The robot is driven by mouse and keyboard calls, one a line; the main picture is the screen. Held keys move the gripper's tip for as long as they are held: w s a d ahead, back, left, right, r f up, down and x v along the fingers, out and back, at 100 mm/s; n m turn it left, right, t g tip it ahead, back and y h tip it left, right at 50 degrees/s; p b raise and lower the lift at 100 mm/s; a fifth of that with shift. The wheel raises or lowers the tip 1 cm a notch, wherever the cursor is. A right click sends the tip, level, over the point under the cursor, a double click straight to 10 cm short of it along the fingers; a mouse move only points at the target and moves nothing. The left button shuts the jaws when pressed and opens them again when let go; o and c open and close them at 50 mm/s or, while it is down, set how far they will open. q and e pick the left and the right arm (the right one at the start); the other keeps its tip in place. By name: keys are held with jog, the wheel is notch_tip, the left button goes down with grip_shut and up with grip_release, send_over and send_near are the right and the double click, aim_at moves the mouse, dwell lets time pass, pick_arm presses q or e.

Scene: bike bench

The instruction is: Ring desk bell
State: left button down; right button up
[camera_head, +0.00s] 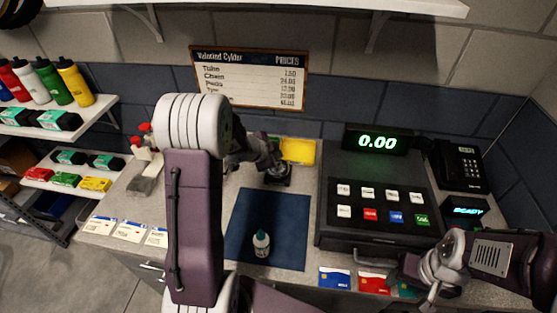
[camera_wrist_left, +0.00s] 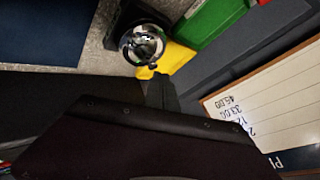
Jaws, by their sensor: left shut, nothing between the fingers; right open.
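The desk bell (camera_wrist_left: 143,44) shows in the left wrist view as a shiny silver dome with a small knob, beside a dark base. In the head view the bell is mostly hidden by my left gripper (camera_head: 277,172) at the back of the counter. The left gripper is shut and empty. Its dark fingertips (camera_wrist_left: 160,92) are right by the bell's knob in the left wrist view; I cannot tell whether they touch. My right gripper (camera_head: 416,279) is open and empty at the counter's front right, over the cards.
A blue mat (camera_head: 281,209) holds a small bottle (camera_head: 261,243). The cash register (camera_head: 378,193) and the phone (camera_head: 460,166) fill the right side. Cards (camera_head: 334,277) line the front edge.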

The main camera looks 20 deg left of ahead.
pick_arm(q)
jog(key=shift+f, duration=0.35)
dwell(0.3)
jog(key=shift+r+p, duration=0.85)
jog(key=shift+r, duration=0.15)
notch_tip(320, 180, up, 6)
jog(key=p, duration=0.6)
